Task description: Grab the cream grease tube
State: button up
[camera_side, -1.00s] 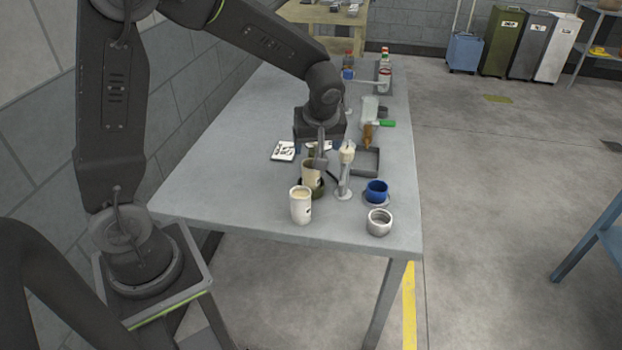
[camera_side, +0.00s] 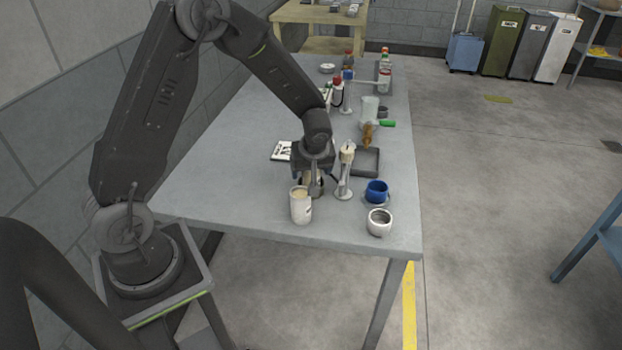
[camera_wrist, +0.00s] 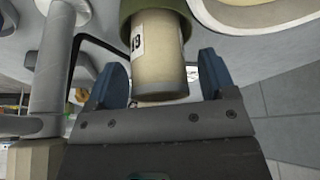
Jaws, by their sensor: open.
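A cream tube (camera_wrist: 158,60) with a black-and-white label stands in an olive-green holder (camera_wrist: 132,10), seen upside down in the wrist view. My gripper (camera_wrist: 162,68) is open, with a blue finger on each side of the tube and gaps still visible. In the side view my gripper (camera_side: 315,182) is low over the table, just behind a whitish cup-like cylinder (camera_side: 301,208), and hides most of the tube and holder.
A post stand (camera_side: 344,175) is close on the right of my gripper. The table (camera_side: 220,180) is clear on the left.

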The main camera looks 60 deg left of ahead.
jog(key=shift+w+a+f, duration=0.1)
jog(key=shift+a+f, duration=0.15)
jog(key=shift+f, duration=0.3)
jog(key=shift+c, duration=0.4)
jog(key=c, duration=0.9)
